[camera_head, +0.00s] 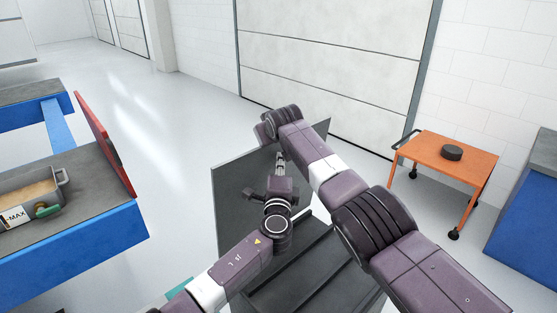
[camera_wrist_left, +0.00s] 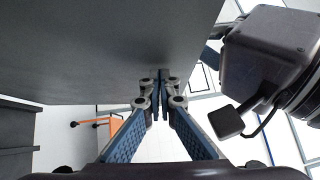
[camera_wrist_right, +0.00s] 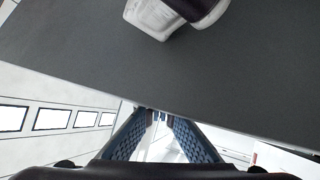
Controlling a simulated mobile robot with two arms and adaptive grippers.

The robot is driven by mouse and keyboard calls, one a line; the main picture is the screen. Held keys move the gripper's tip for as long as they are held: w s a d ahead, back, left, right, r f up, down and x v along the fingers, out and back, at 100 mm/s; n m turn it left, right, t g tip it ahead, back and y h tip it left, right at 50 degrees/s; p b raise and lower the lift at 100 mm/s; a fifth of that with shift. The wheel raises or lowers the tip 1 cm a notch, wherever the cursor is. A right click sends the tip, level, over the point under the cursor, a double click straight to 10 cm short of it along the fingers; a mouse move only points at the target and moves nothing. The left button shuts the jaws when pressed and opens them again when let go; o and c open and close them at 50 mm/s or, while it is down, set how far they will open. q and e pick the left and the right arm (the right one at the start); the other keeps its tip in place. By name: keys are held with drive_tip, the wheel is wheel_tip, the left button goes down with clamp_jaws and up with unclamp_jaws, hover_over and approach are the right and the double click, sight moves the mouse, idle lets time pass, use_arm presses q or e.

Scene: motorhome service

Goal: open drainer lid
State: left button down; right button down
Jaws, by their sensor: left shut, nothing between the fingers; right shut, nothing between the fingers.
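The drainer lid (camera_head: 232,203) is a flat dark grey panel. In the head view it stands raised at a steep tilt behind my arms, which hide much of it. The dark drainer body (camera_head: 318,272) with long ribs lies in front of it. My left gripper (camera_head: 281,158) is shut and empty in front of the panel. In the left wrist view its closed fingertips (camera_wrist_left: 160,84) overlap the lower edge of a grey panel (camera_wrist_left: 110,45); I cannot tell if they touch. My right gripper (camera_wrist_right: 157,116) is shut and empty beside a grey panel (camera_wrist_right: 100,50); my arm hides it in the head view.
A blue cabinet (camera_head: 530,215) is at the right edge. A blue workbench (camera_head: 85,245) with a toolbox (camera_head: 28,206) stands at the left. The floor (camera_head: 175,130) between is clear.

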use_arm(q)
drive_tip(key=shift+w+a+r, duration=0.1)
drive_tip(key=shift+w+a, duration=0.25)
drive_tip(key=shift+a, duration=0.1)
